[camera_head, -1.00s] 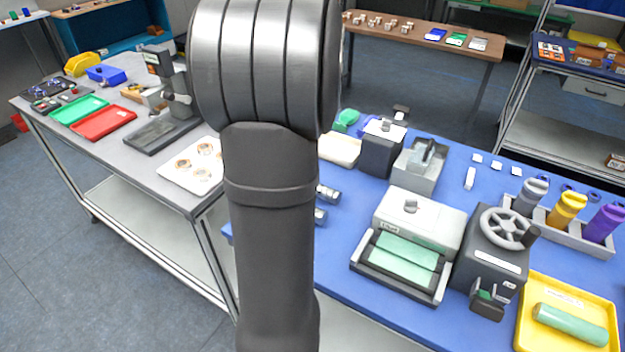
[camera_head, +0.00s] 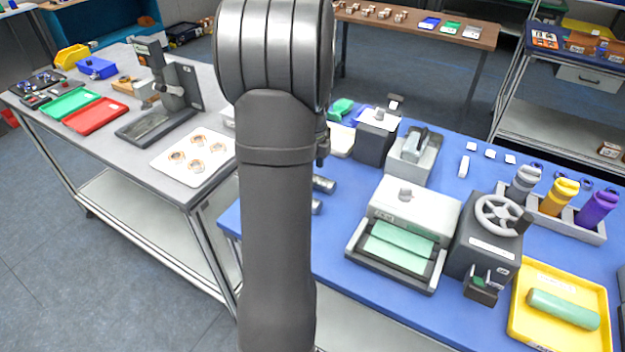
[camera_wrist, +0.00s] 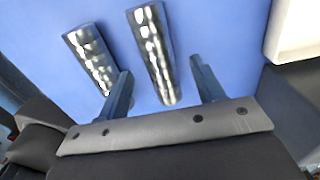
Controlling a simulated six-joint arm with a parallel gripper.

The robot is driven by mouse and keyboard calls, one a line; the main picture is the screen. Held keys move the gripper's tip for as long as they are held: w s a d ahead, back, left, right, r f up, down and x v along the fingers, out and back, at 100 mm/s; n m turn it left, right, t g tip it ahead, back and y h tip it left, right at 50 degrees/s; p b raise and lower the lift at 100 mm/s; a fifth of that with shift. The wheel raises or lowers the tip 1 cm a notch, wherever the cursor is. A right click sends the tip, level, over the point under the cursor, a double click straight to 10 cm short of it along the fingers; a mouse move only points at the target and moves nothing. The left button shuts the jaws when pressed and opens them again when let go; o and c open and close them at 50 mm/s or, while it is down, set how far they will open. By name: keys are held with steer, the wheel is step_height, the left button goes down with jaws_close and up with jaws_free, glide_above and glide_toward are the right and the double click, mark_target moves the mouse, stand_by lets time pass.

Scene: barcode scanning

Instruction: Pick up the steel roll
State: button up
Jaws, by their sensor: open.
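Two shiny steel rolls lie side by side on the blue table. In the wrist view one roll (camera_wrist: 148,45) is at the centre and the other (camera_wrist: 90,60) is to its left. In the head view they show beside my arm, one roll (camera_head: 323,184) behind the other roll (camera_head: 317,206), both partly hidden. My gripper (camera_wrist: 160,67) is open and empty. In the wrist view the centre roll appears between the fingers, and the left finger overlaps the lower end of the left roll. Contact and height above the rolls cannot be told. My arm hides the gripper in the head view.
A grey-and-white roller machine (camera_head: 403,235) stands right of the rolls. A hand-wheel device (camera_head: 490,240) and a yellow tray (camera_head: 560,341) with a green roll are farther right. A white block (camera_wrist: 294,28) is at the wrist view's upper right. The grey table (camera_head: 203,190) is left.

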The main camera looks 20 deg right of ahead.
steer(key=shift+f, duration=1.25)
steer(key=c, duration=1.3)
steer(key=shift+r, duration=0.1)
